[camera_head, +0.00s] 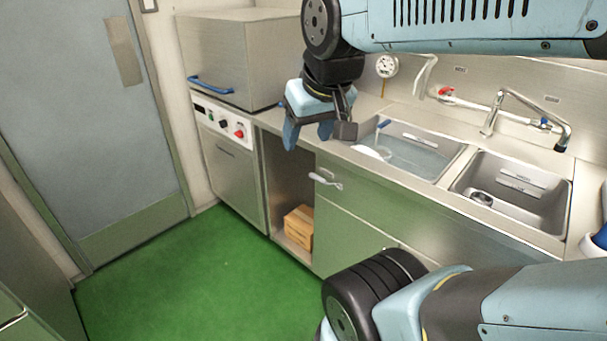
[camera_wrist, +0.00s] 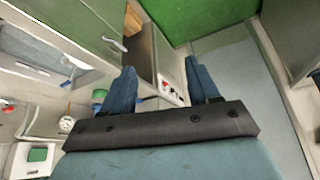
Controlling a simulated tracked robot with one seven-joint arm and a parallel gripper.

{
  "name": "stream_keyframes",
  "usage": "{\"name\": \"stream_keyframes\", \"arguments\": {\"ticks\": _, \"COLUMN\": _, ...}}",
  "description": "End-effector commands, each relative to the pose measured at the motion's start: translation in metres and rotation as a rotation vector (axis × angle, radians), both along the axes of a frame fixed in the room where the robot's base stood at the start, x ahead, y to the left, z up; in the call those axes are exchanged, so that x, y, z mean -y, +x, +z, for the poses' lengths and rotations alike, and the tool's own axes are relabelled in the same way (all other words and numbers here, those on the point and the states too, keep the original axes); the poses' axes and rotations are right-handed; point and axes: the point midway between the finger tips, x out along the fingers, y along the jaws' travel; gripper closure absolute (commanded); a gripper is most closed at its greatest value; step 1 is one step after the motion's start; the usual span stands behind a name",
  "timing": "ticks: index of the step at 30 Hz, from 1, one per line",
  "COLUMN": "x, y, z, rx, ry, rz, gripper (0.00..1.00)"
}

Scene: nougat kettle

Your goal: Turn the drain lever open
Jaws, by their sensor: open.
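A white lever-like handle (camera_head: 325,181) sticks out from the cabinet front below the sink edge, lying nearly level and tilted slightly down to the right. It looks like the drain lever, though no label on it can be read. It also shows small in the wrist view (camera_wrist: 115,43). The left sink basin (camera_head: 443,172) holds water and a white dish. My gripper (camera_head: 308,134) is open and empty, in the air in front of the counter, up and left of the lever and apart from it. Its two blue fingers spread apart in the wrist view (camera_wrist: 160,68).
A steel box with a blue handle (camera_head: 211,84) stands left, above a control panel with a red knob (camera_head: 239,133). A cardboard box (camera_head: 299,226) sits in the open bay. The right basin (camera_head: 517,188) has a tap (camera_head: 541,112) behind. Green floor (camera_head: 200,280) is clear.

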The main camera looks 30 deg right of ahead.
Motion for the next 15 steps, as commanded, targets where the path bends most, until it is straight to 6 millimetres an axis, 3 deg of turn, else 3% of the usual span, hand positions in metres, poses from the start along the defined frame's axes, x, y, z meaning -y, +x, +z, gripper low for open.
{"name": "stream_keyframes", "arguments": {"ticks": 11, "x": 0.028, "y": 0.047, "z": -0.045, "rx": -0.258, "ry": -0.187, "rz": 0.09, "gripper": 0.03}}
{"name": "stream_keyframes", "arguments": {"ticks": 15, "x": 0.04, "y": 0.066, "z": -0.065, "rx": -0.361, "ry": -0.275, "rz": 0.135, "gripper": 0.01}}
